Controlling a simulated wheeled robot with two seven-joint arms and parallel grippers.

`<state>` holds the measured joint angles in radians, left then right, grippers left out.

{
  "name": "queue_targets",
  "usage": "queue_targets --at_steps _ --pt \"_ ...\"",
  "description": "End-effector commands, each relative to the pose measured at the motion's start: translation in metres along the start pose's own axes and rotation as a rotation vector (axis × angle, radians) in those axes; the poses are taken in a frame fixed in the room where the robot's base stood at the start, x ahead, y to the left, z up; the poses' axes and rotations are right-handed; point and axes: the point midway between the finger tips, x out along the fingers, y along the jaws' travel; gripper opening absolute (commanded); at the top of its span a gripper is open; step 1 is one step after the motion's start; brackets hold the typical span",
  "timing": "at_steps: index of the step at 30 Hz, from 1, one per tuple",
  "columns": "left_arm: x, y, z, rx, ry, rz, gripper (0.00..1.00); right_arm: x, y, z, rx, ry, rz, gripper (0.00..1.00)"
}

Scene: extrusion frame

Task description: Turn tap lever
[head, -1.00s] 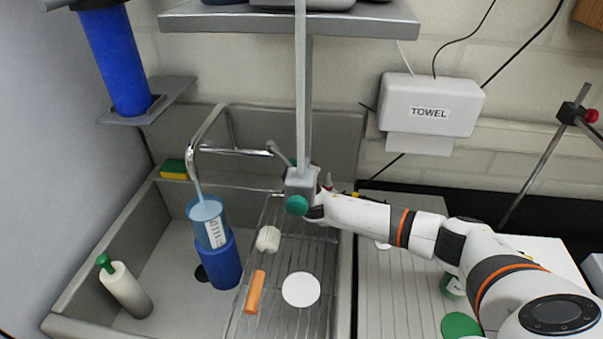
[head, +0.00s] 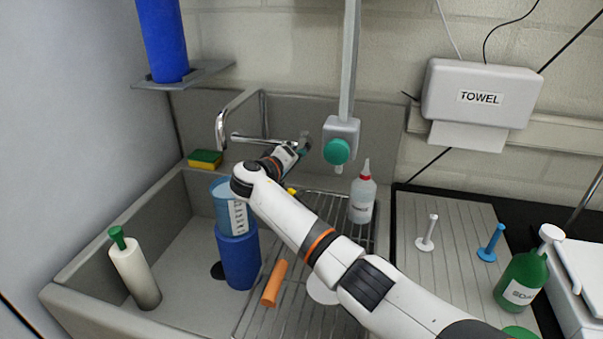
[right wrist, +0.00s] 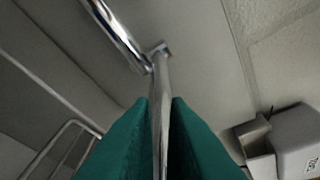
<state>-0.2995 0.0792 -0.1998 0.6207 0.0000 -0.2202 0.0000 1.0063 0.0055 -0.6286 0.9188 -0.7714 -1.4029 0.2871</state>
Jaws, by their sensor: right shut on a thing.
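The chrome tap (head: 221,128) is on the sink's back wall, its spout above a clear beaker (head: 222,190) standing on a blue cylinder (head: 238,262). No stream shows below the spout. My right gripper (head: 304,147) is at the tap's right end, shut on the tap lever. In the right wrist view the chrome lever (right wrist: 163,82) runs between its green fingers (right wrist: 160,108). In the head view the lever is mostly hidden by the gripper. My left gripper is not in view.
A grey post with a green knob (head: 337,151) hangs just right of my right gripper. A wash bottle (head: 362,197) stands on the drying rack. A sponge (head: 205,159), a white bottle with a green top (head: 134,273) and an orange piece (head: 274,283) are around the sink.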

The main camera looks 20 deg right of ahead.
Motion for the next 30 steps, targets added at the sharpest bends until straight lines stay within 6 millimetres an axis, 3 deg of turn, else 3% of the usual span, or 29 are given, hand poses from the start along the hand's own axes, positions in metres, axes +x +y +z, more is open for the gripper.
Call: queue_targets --at_steps 1,6,21,22,25,30 --pt "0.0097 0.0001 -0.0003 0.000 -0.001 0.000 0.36 0.0005 0.0052 -0.0013 0.003 0.014 -0.007 0.00" --pt "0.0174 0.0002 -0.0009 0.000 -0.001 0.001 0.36 0.0001 0.0040 0.0005 0.011 0.048 -0.028 0.00" --pt "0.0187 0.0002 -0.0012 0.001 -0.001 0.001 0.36 -0.0003 0.0011 0.0024 0.016 0.062 -0.038 0.00" --pt "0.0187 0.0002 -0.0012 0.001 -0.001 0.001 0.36 -0.0003 0.0010 0.0024 0.016 0.062 -0.038 0.19" --pt "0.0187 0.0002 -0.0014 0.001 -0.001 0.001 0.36 -0.0003 0.0010 0.0024 0.016 0.061 -0.038 0.36" --pt "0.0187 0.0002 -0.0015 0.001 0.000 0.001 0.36 -0.0002 0.0010 0.0024 0.016 0.061 -0.038 0.38"
